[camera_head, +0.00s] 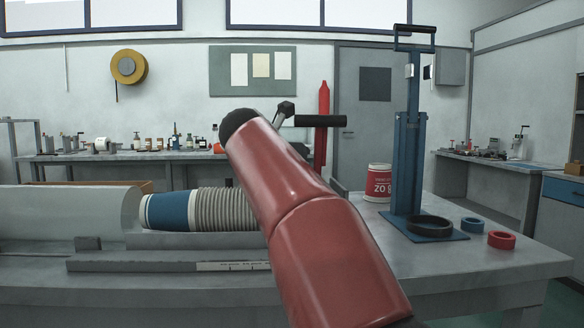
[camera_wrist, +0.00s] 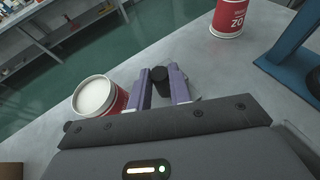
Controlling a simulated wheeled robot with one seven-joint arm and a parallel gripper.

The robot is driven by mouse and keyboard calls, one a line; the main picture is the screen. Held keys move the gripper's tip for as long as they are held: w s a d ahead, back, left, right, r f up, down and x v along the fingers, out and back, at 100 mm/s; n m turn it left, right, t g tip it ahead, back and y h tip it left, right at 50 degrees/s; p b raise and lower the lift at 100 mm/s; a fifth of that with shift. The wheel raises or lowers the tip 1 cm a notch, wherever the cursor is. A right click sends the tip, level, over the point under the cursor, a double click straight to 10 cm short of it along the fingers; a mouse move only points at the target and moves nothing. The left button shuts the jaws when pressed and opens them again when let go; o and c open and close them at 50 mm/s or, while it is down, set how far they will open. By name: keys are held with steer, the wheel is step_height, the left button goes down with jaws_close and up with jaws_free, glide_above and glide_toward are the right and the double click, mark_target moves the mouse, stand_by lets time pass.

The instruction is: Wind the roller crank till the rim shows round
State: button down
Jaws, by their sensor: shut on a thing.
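In the wrist view, my gripper (camera_wrist: 165,93) has its two purple fingers closed around the black upright crank handle (camera_wrist: 160,80). In the head view, my red arm covers the gripper and most of the roller area. A nested stack of cups lies on its side left of my arm, with a blue cup (camera_head: 170,211) and several pale rims (camera_head: 222,208).
A red tub (camera_head: 378,184) stands behind a blue press (camera_head: 408,165) on the workbench (camera_head: 470,252). The bench front right is clear.

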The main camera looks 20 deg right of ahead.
steer(key=shift+w+a+r+m+g+h+p, duration=0.2)
steer(key=shift+w+a+m+g+h+p, duration=0.2)
steer(key=shift+m+g+h+p, duration=0.45)
steer(key=shift+w+f+m+g+h, duration=0.25)
steer(key=shift+w+m+g, duration=0.1)
steer(key=shift+m, duration=0.1)
steer(key=shift+w+a+m+g+h, duration=0.1)
steer(key=shift+w+m+g+h, duration=0.1)
steer(key=shift+m+g+h, duration=0.65)
steer(key=shift+m+g+y, duration=0.25)
steer(key=shift+y, duration=0.1)
steer(key=c, duration=1.3)
jaws_free()
steer(key=shift+r, duration=0.1)
